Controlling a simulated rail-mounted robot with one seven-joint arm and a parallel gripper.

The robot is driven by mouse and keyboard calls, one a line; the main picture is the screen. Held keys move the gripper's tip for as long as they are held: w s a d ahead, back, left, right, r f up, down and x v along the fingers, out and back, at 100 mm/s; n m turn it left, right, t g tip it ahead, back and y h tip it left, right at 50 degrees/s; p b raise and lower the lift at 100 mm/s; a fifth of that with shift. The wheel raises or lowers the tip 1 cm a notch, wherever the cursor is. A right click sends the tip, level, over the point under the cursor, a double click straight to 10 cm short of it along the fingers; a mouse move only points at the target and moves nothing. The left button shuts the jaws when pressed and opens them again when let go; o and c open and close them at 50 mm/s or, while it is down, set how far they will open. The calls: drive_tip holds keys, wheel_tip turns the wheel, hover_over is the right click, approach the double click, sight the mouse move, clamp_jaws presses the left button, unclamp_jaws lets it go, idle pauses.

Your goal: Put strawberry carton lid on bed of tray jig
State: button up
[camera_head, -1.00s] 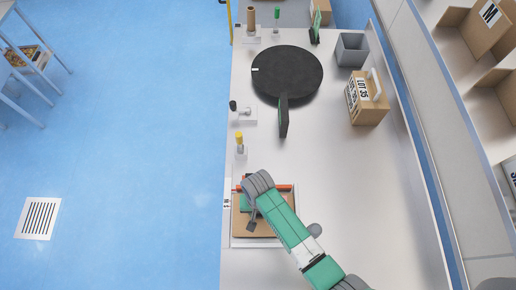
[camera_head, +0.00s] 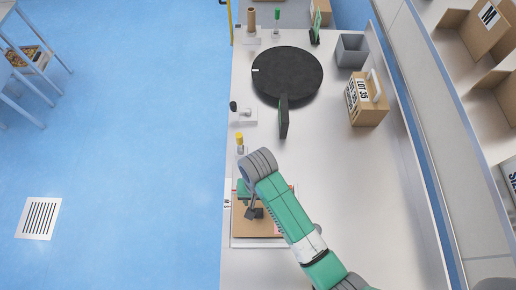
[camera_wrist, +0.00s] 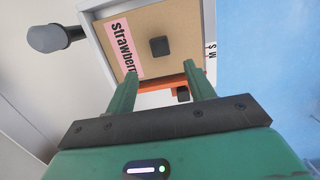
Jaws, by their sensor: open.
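The strawberry carton lid (camera_wrist: 180,35) is a flat brown panel with a pink "strawberry" label and a black knob. It lies inside the pale frame of the tray jig (camera_wrist: 92,30); whether it is fully flat on the bed is unclear. In the head view the brown lid (camera_head: 262,228) shows in the jig (camera_head: 233,242), partly under my arm. My gripper (camera_wrist: 160,74) is open and empty, its fingers apart on either side of an orange bar (camera_wrist: 152,87) beyond them. In the head view my gripper (camera_head: 254,212) is over the jig.
A grey rounded post (camera_wrist: 55,38) stands beside the jig. A yellow-topped fixture (camera_head: 240,142), a black turntable (camera_head: 287,74), a dark upright panel (camera_head: 283,116), a "LOT 35" carton (camera_head: 366,103) and a grey bin (camera_head: 352,49) stand farther back. The bench's right side is clear.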

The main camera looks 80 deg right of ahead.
drive_tip(key=shift+r, duration=0.5)
drive_tip(key=w+r+n+t+h, duration=0.55)
drive_tip(key=w+r+t, duration=0.25)
drive_tip(key=w+r, duration=1.5)
drive_tip(key=w+a+r+n+t, duration=0.25)
drive_tip(key=a+r, duration=0.25)
drive_tip(key=r, duration=0.4)
drive_tip(key=w+a+r+n+t, duration=0.25)
drive_tip(key=a+r+t, duration=0.2)
drive_tip(key=r, duration=0.35)
drive_tip(key=s+a+r+n+t+y, duration=0.1)
drive_tip(key=s+a+r+n+t, duration=0.1)
drive_tip(key=a+r, duration=0.3)
drive_tip(key=s+a+r+n+t+y, duration=0.1)
drive_tip(key=a+r, duration=0.5)
drive_tip(key=r, duration=0.6)
drive_tip(key=s+a+r+n+t+y, duration=0.2)
drive_tip(key=s+a+r+t, duration=0.3)
drive_tip(key=r+t, duration=0.2)
wheel_tip(320, 180, up, 3)
drive_tip(key=shift+a+f+n, duration=0.15)
drive_tip(key=shift+a+n, duration=0.15)
drive_tip(key=shift+n, duration=0.05)
